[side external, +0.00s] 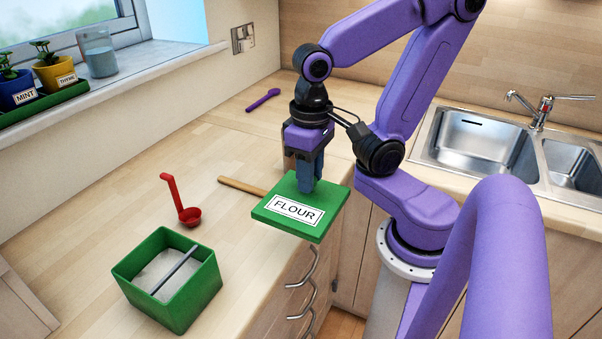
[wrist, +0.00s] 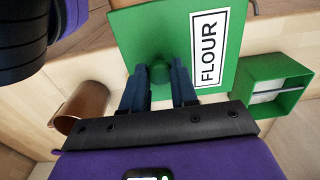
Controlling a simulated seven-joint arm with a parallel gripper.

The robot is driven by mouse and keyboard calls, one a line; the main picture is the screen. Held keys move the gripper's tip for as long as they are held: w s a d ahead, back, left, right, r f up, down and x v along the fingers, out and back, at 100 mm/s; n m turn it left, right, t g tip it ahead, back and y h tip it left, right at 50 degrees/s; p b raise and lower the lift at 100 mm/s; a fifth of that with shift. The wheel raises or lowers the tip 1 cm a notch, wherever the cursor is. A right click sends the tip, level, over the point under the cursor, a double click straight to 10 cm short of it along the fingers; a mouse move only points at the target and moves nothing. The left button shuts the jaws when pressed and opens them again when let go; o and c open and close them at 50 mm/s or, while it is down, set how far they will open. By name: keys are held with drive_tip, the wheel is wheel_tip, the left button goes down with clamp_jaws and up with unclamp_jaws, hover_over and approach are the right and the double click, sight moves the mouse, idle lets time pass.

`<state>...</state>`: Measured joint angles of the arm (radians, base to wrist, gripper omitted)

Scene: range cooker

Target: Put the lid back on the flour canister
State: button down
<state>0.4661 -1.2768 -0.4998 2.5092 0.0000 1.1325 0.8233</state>
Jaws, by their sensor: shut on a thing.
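The green square lid (side external: 300,207) with a white FLOUR label is held in the air near the counter's front edge. My gripper (side external: 312,185) points down and is shut on the lid's round knob (wrist: 159,72), which shows between the two blue fingers in the wrist view. The lid (wrist: 178,30) looks roughly level. The green flour canister (side external: 168,296) stands uncovered on the counter at the lower left, apart from the lid. It holds pale flour, and a thin grey bar lies across its opening. The canister also shows at the right of the wrist view (wrist: 246,84).
A red ladle (side external: 187,210) stands behind the canister. A wooden rod (side external: 242,186) lies on the counter, partly hidden by the lid. A purple spoon (side external: 263,99) lies farther back. In the wrist view, a brown cup-like vessel (wrist: 83,107) is at the left. A sink (side external: 475,145) is at the right.

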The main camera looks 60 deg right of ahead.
drive_tip(key=w+a+r+m, duration=0.2)
drive_tip(key=w+a+m, duration=0.5)
drive_tip(key=a+m, duration=0.2)
drive_tip(key=w+a+r+m, duration=0.1)
drive_tip(key=w+a+m, duration=0.5)
drive_tip(key=a, duration=0.8)
drive_tip(key=m, duration=0.2)
drive_tip(key=shift+w+r+m, duration=0.4)
drive_tip(key=shift+f, duration=3.15)
drive_tip(key=shift+f, duration=0.5)
drive_tip(key=shift+c, duration=1.6)
unclamp_jaws()
drive_tip(key=shift+r, duration=0.15)
